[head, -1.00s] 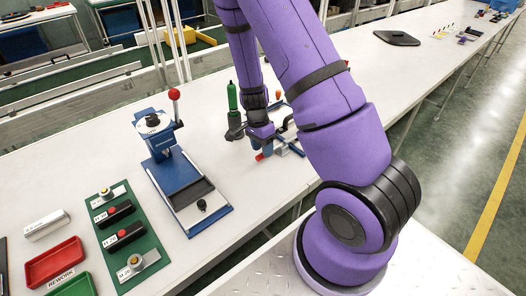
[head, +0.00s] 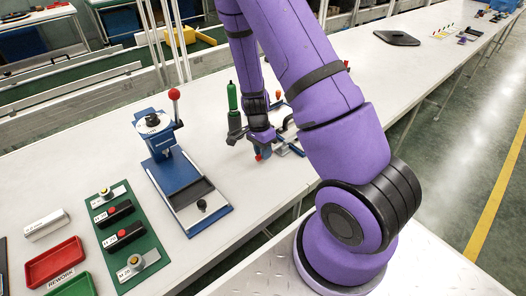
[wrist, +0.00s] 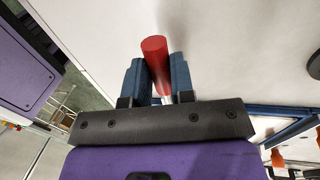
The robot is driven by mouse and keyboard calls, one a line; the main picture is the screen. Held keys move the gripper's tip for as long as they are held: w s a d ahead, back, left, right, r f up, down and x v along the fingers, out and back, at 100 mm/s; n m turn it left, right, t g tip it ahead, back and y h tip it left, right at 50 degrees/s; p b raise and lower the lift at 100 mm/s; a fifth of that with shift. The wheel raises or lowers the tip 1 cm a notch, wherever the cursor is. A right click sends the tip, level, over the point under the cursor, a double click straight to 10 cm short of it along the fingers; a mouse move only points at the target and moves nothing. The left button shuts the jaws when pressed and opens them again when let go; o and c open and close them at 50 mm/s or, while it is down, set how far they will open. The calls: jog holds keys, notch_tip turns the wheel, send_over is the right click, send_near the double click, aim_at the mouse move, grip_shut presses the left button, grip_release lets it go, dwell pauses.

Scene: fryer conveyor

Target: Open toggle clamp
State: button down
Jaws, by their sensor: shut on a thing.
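The toggle clamp's red handle (wrist: 154,52) stands between the two blue fingers of my gripper (wrist: 157,75) in the wrist view. My gripper is shut on the handle, with its red end sticking out past the fingers. In the head view, my gripper (head: 262,148) is low over the white bench, and a bit of red shows at its fingers. The blue clamp fixture (head: 292,149) lies just right of it, partly hidden by my arm. The clamp's arm and pivot cannot be made out.
A blue press (head: 172,160) with a red-knobbed lever stands to the left. A green board (head: 128,240) with buttons and a red tray (head: 54,263) lie at front left. The bench beyond my arm is mostly clear.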

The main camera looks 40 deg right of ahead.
jog(key=shift+d+r+y, duration=0.35)
jog(key=shift+r+y, duration=0.35)
jog(key=shift+y, duration=0.3)
jog(key=shift+d+r+y, duration=0.3)
jog(key=shift+r+y, duration=0.35)
jog(key=shift+y, duration=0.35)
jog(key=y, duration=0.1)
jog(key=d+r+y, duration=0.1)
jog(key=shift+w+r+n+y, duration=0.1)
jog(key=shift+r+n+y, duration=0.15)
jog(key=shift+n+y, duration=0.05)
jog(key=d+y, duration=0.1)
jog(key=y, duration=0.1)
jog(key=d+r+y, duration=0.1)
jog(key=y, duration=0.1)
jog(key=d+r+n+g+y, duration=0.1)
jog(key=d+y, duration=0.1)
jog(key=shift+d+r+y, duration=0.1)
jog(key=shift+r+y, duration=0.1)
jog(key=shift+y, duration=0.1)
jog(key=c, duration=1.8)
grip_release()
jog(key=shift+d, duration=0.15)
jog(key=o, duration=0.8)
jog(key=shift+o, duration=0.2)
jog(key=v, duration=1)
jog(key=shift+w+d, duration=0.15)
jog(key=shift+d, duration=0.25)
